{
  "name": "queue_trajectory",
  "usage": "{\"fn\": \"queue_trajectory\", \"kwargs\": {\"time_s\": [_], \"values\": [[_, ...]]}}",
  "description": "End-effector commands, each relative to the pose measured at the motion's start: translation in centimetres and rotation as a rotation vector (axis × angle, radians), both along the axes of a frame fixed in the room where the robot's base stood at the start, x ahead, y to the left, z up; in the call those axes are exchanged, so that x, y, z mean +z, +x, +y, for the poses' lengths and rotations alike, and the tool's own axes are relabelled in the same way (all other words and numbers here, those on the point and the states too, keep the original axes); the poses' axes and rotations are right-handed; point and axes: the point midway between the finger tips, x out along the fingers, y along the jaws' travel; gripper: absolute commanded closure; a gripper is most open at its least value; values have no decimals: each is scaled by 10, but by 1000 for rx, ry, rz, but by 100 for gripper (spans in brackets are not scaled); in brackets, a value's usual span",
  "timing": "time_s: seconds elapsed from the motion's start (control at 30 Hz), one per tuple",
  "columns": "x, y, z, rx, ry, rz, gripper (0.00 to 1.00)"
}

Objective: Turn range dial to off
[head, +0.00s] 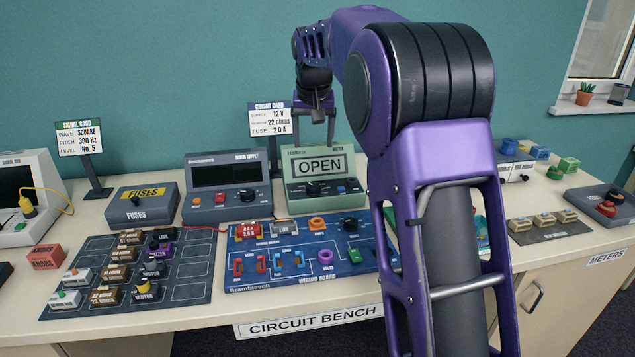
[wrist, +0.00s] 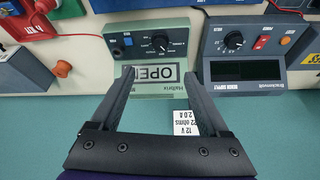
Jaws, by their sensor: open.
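The green meter (head: 289,178) stands at the back of the bench, its display reading OPEN. Its black range dial (head: 313,188) is on the front panel below the display; the dial also shows in the wrist view (wrist: 160,42), where the picture is upside down. The dial's pointer setting is too small to read. My gripper (head: 313,143) is open and empty, in front of the upper part of the meter in the head view. In the wrist view my fingertips (wrist: 160,73) point toward the meter, apart from the dial.
The grey bench supply (head: 223,178) with its own dial stands left of the meter. The wiring board (head: 270,278) lies in front with several parts. A circuit card (head: 270,119) stands behind. My arm covers the bench right of the meter.

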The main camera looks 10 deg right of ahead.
Motion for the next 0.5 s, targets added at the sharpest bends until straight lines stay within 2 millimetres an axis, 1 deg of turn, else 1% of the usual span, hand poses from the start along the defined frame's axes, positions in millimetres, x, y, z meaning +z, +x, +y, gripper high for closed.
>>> {"fn": "queue_trajectory", "kwargs": {"time_s": [0.13, 0.23, 0.5], "values": [[-8, 4, -1, 17, -10, 1, 21], [-21, 9, -2, 16, -10, 3, 21], [-75, 31, -5, 15, -9, 3, 21]]}}
